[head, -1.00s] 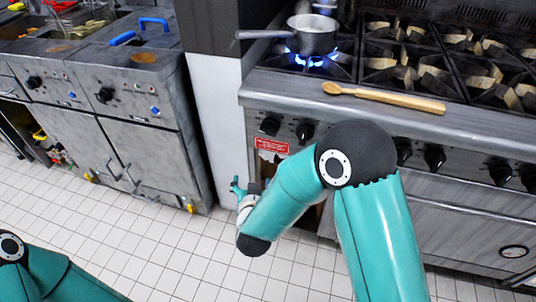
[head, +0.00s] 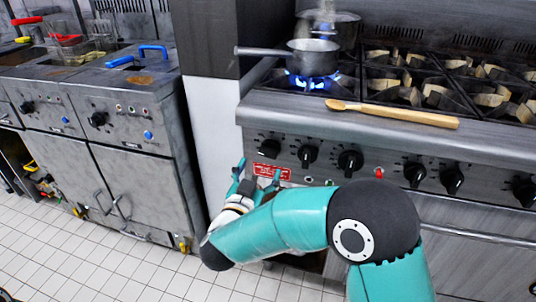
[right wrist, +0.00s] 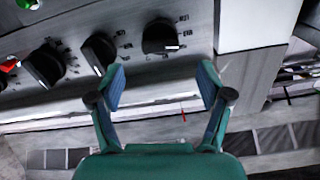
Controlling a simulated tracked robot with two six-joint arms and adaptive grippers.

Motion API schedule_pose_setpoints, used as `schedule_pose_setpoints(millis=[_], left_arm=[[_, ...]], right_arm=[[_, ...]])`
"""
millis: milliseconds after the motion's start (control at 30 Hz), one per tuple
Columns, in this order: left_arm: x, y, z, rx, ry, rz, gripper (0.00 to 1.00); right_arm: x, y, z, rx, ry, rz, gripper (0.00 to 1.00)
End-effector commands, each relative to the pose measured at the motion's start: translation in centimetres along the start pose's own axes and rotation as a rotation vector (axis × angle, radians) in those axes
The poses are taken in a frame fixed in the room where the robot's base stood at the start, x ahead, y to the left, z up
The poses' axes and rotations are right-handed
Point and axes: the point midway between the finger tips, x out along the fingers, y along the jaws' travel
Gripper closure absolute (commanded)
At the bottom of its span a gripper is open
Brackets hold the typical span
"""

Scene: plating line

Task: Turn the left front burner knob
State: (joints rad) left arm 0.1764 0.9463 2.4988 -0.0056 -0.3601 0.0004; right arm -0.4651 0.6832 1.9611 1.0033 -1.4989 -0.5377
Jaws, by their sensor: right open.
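The leftmost black knob (head: 270,149) is on the stove's front panel, below the lit left front burner (head: 310,80). My right gripper (head: 257,174) is open and empty, just below and left of this knob in the head view, with its fingers pointing up toward the panel. In the right wrist view, the panel appears turned over, and the knob (right wrist: 160,36) lies ahead of the spread fingertips (right wrist: 162,76). The gripper is apart from the knob. My left gripper is out of view.
A pan (head: 312,58) sits over the blue flame, its handle pointing left. A wooden spoon (head: 395,113) lies along the front ledge. More knobs (head: 350,161) line the panel rightward. A white wall end (head: 213,135) stands left of the stove, beside the fryers (head: 125,112).

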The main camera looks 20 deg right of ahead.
Motion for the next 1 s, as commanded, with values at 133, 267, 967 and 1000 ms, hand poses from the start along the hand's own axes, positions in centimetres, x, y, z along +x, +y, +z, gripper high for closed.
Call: schedule_pose_setpoints(millis=[133,267,967,1000], left_arm=[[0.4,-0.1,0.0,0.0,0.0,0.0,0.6],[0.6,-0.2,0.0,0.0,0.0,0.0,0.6],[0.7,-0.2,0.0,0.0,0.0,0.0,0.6],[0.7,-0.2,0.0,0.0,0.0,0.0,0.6]], right_arm=[[3.4,0.1,0.2,0.001,0.0,0.005,0.22],[5.6,0.1,0.1,0.001,0.0,0.003,0.22],[8.2,0.1,0.1,-0.001,-0.001,0.0,0.44],[8.2,0.1,0.1,-0.001,-0.001,0.0,0.5]])
